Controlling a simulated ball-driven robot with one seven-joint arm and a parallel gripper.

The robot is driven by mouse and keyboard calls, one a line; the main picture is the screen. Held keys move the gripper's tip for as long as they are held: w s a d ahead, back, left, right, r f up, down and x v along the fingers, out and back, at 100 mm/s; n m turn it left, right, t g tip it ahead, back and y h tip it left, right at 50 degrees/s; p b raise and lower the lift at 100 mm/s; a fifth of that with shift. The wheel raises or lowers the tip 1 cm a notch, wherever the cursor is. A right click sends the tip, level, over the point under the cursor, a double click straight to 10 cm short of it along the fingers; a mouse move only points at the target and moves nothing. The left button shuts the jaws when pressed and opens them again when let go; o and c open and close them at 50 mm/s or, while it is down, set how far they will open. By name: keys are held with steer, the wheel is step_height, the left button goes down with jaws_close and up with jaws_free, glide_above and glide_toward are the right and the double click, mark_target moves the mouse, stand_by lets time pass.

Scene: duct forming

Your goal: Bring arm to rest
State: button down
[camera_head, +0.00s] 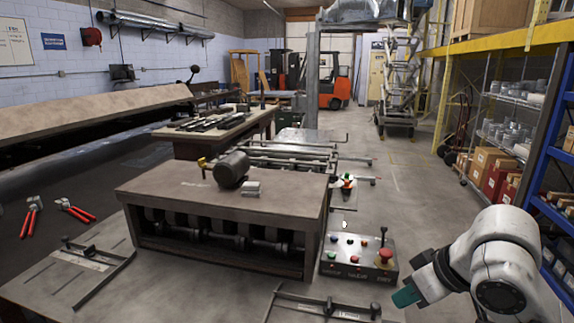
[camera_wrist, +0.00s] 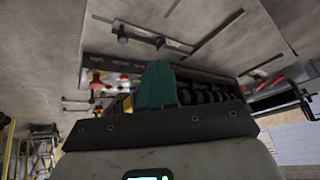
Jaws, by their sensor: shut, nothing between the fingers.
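My white arm reaches in from the lower right of the head view. My gripper (camera_head: 406,296) has teal fingers and hangs to the right of the control box, apart from it. In the wrist view the teal fingers of my gripper (camera_wrist: 157,84) are together, with nothing held between them.
A control box (camera_head: 358,258) with buttons and a lever stands near the gripper. A machine (camera_head: 225,205) stands on the table to the left. Red-handled tools (camera_head: 73,209) lie far left. Blue shelving (camera_head: 555,180) stands at right. The floor (camera_head: 400,190) beyond is clear.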

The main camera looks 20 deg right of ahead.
steer(key=w+a+t+y, duration=0.2)
steer(key=w+a, duration=0.2)
steer(key=a, duration=0.4)
steer(key=s+a+f+m, duration=0.1)
steer(key=s+a+f, duration=0.15)
steer(key=f, duration=0.25)
steer(key=s+a+f+m, duration=0.1)
steer(key=a+f, duration=0.2)
steer(key=f, duration=0.2)
steer(key=s+d+f+g+h, duration=0.2)
steer(key=s+f+g, duration=0.1)
steer(key=s+f, duration=0.5)
steer(key=s+d+f+g+h, duration=0.1)
steer(key=s+d+f+g, duration=0.1)
steer(key=s+f, duration=0.7)
steer(key=s+g, duration=0.1)
steer(key=s, duration=0.5)
steer(key=shift+g+h, duration=0.4)
